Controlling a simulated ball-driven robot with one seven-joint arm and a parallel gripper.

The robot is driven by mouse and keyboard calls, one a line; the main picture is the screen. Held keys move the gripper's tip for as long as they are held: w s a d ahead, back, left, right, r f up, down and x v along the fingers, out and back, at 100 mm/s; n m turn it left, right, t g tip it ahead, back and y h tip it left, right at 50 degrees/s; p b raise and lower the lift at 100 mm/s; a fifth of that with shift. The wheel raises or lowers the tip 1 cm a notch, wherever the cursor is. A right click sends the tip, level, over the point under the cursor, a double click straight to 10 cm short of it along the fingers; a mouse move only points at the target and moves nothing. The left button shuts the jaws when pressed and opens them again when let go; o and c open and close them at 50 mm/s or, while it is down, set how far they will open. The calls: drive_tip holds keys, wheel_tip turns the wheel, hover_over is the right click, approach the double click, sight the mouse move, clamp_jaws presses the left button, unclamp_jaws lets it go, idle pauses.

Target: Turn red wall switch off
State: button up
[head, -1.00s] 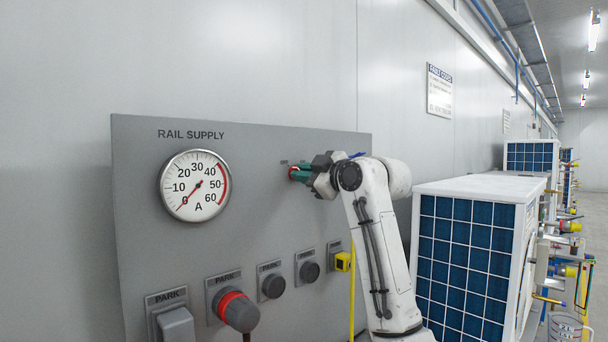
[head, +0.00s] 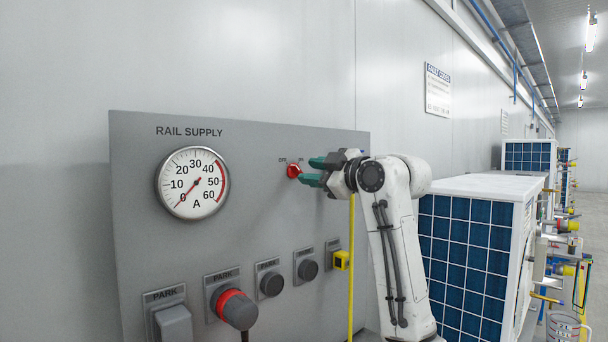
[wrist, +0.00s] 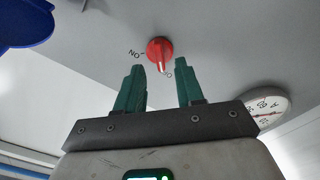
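The red wall switch (head: 294,171) is a round knob on the grey RAIL SUPPLY panel (head: 250,235), between small OFF and ON labels.
A round ammeter (head: 192,183) has its needle near 0. Below it are a grey PARK box (head: 173,324), a red-and-grey plug (head: 235,306) and dark round knobs. A yellow block (head: 341,260) sits near a yellow cord. White cabinets with blue grids (head: 470,255) stand to the right.

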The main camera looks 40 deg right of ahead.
drive_tip(key=s, duration=0.7)
drive_tip(key=shift+b, duration=0.35)
drive_tip(key=shift+w, duration=0.1)
